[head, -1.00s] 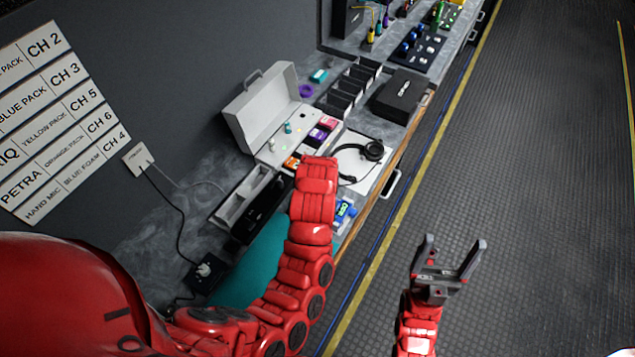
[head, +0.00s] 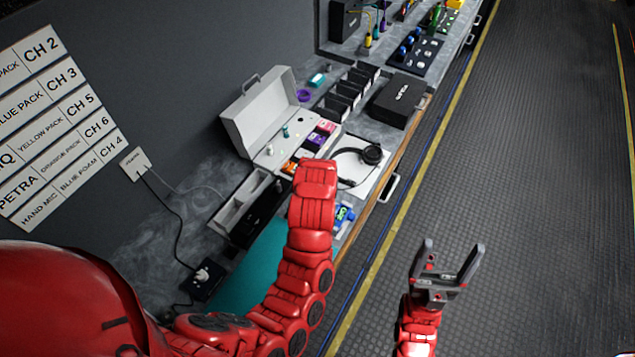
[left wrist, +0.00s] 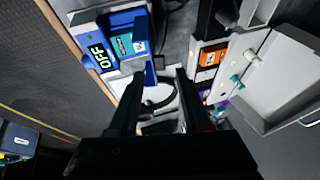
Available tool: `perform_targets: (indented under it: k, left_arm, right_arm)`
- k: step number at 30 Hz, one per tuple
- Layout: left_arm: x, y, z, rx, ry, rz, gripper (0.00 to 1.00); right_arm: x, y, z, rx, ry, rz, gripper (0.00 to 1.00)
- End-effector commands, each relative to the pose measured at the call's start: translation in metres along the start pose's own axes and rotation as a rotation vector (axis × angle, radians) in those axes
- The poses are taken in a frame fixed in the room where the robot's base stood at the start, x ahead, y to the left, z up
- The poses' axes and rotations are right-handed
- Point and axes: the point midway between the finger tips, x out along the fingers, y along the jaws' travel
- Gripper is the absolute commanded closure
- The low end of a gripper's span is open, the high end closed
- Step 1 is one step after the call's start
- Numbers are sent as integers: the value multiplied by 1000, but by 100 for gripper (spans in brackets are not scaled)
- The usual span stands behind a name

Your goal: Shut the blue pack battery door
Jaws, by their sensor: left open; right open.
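The blue pack (head: 343,214) lies near the front edge of the counter in the head view, partly hidden by my left arm. In the left wrist view the blue pack (left wrist: 90,38) is close, with a lit "OFF" display and a teal block showing in its body. A narrow blue part (left wrist: 150,73), perhaps its battery door, sticks out from the pack near my left fingertips. My left gripper (left wrist: 156,92) is open with nothing seen held; I cannot tell whether it touches the pack. My right gripper (head: 452,248) is open and empty above the floor.
An open grey case (head: 262,108) stands behind, with orange, purple and pink packs (head: 325,127) beside it. Headphones (head: 371,154) lie on a white sheet. A black box (head: 402,95) sits farther along. The floor aisle at right is clear.

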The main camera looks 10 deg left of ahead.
Motion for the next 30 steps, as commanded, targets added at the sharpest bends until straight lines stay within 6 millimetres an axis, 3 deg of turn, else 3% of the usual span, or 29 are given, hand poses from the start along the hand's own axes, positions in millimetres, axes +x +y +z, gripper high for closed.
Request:
perform_targets:
  k: [8, 12, 19, 24, 30]
  left_arm:
    - [-43, 2, -1, 0, 11, -1, 51]
    - [-86, 0, -4, -2, 5, 7, 51]
    - [-133, 1, -3, -1, 5, 6, 51]
    - [-155, 0, -1, -1, 5, 2, 51]
    - [-162, 1, 0, 0, 1, 2, 51]
  right_arm:
    - [-20, -1, 3, 0, 0, 0, 16]
    - [12, 1, -2, 0, 1, 0, 16]
    - [31, 2, -5, 0, 0, 0, 16]
    - [36, 2, -6, 0, 0, 0, 16]
    - [37, 2, -6, 0, 0, 0, 16]
